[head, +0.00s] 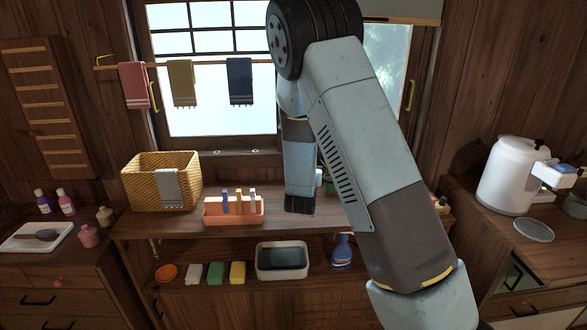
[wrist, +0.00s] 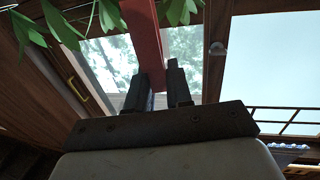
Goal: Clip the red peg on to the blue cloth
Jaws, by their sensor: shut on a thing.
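The blue cloth (head: 240,82) is dark navy with a fringed lower edge and hangs at the right of the wall rail, in front of the window. The peg cannot be made out in the head view.
A red towel (head: 133,85) and an olive towel (head: 182,83) share the rail (head: 210,63). An orange caddy (head: 234,216) with upright pegs stands left of my gripper, beside a wicker basket (head: 140,185). Green leaves (wrist: 60,25) hang close to the peg in the wrist view.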

